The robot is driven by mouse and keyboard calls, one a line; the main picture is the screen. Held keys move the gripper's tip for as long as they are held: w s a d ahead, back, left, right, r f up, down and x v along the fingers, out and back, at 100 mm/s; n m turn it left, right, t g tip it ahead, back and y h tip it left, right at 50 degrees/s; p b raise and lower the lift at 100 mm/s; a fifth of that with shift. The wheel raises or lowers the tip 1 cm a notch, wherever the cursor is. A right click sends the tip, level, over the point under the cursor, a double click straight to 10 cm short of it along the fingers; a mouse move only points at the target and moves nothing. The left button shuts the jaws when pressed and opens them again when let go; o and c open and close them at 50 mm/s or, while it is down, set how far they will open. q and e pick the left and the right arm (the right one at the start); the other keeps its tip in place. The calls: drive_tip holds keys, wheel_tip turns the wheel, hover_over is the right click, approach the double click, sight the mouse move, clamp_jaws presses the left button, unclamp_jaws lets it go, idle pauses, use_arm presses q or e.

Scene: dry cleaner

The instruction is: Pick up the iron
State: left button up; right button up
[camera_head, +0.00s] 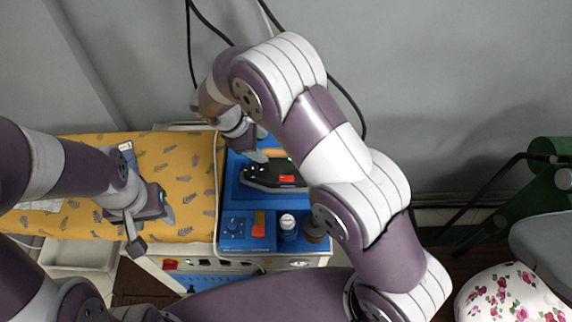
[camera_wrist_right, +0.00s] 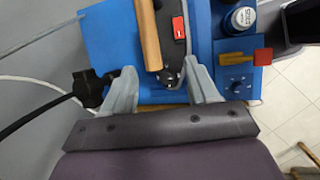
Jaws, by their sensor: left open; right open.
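The iron (camera_head: 268,176) is dark with a red label and a tan handle, and it rests on a blue panel (camera_head: 236,205) beside the patterned ironing surface. In the right wrist view, the iron's handle (camera_wrist_right: 148,35) and red label show between my fingers. My right gripper (camera_wrist_right: 160,88) is open, one finger on each side of the iron's near end, with no firm contact visible. In the head view, my right arm hides part of the iron. My left gripper (camera_head: 152,228) is open and empty over the near edge of the yellow patterned surface.
The yellow leaf-patterned board (camera_head: 180,160) lies left of the blue panel. A white-capped bottle (camera_head: 287,222), a dial (camera_head: 233,226) and an orange-red piece (camera_head: 259,224) sit near the panel's front. Cables hang at the wall. A floral cover (camera_head: 510,296) is at lower right.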

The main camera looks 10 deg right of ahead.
sight(276, 151)
drive_tip(key=d+f, duration=0.1)
drive_tip(key=w+f+p, duration=0.1)
drive_tip(key=d+f, duration=0.1)
drive_tip(key=f, duration=0.1)
drive_tip(key=shift+w+d, duration=0.35)
drive_tip(key=shift+w, duration=0.05)
drive_tip(key=d+p, duration=0.1)
drive_tip(key=d+f+p, duration=0.1)
drive_tip(key=shift+w+f+p, duration=0.15)
drive_tip(key=shift+f+p, duration=0.15)
drive_tip(key=shift+d+f, duration=0.15)
drive_tip(key=shift+f, duration=0.9)
drive_tip(key=shift+w+f, duration=0.15)
drive_tip(key=shift+f, duration=0.05)
drive_tip(key=c, duration=0.3)
clamp_jaws()
use_arm(q)
drive_tip(key=r, duration=0.3)
drive_tip(key=w+r, duration=0.1)
drive_tip(key=shift+w+d+r, duration=0.1)
drive_tip(key=shift+d+r, duration=0.1)
drive_tip(key=shift+d, duration=0.15)
use_arm(e)
drive_tip(key=shift+w+r, duration=0.15)
